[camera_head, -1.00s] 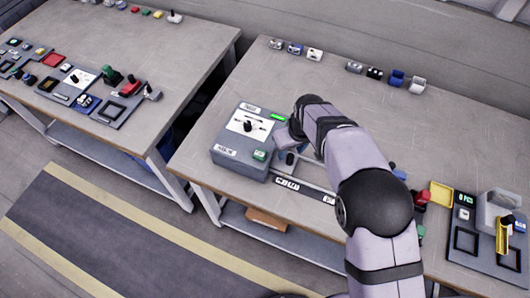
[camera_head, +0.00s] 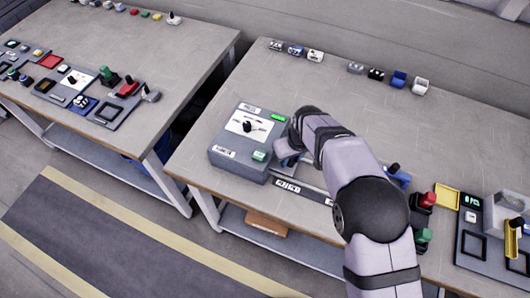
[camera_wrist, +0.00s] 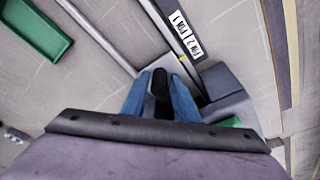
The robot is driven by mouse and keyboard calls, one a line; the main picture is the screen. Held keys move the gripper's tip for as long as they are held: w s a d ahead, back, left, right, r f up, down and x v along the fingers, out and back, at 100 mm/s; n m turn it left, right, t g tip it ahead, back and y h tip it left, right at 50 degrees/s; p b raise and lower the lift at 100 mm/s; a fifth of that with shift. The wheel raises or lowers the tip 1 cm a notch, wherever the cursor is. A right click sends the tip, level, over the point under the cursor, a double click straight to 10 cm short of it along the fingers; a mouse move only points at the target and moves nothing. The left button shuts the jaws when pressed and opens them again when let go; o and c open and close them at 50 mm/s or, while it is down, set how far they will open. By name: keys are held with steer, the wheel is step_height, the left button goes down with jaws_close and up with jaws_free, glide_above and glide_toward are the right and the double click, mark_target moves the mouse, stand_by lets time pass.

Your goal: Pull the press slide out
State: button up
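The press (camera_head: 238,160) is a grey box with a white panel, a lit green display and a green button, at the near left of the right table. A pale rail with a dark labelled strip (camera_head: 292,189) runs from its right side; the strip also shows in the wrist view (camera_wrist: 187,36). My gripper (camera_head: 290,160) is low beside the press's right side, over the slide area. In the wrist view its two blue fingers (camera_wrist: 160,80) stand on either side of a black knob (camera_wrist: 160,92). Whether they press on it cannot be told. The slide itself is mostly hidden.
A green tray (camera_wrist: 30,30) shows in the wrist view. Red and green knobs, a yellow tray (camera_head: 446,195) and a grey fixture (camera_head: 505,215) stand to the right of my arm. Small blocks line the back edge.

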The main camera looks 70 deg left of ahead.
steer(key=shift+d+f, duration=0.15)
steer(key=shift+f, duration=0.1)
jaws_close()
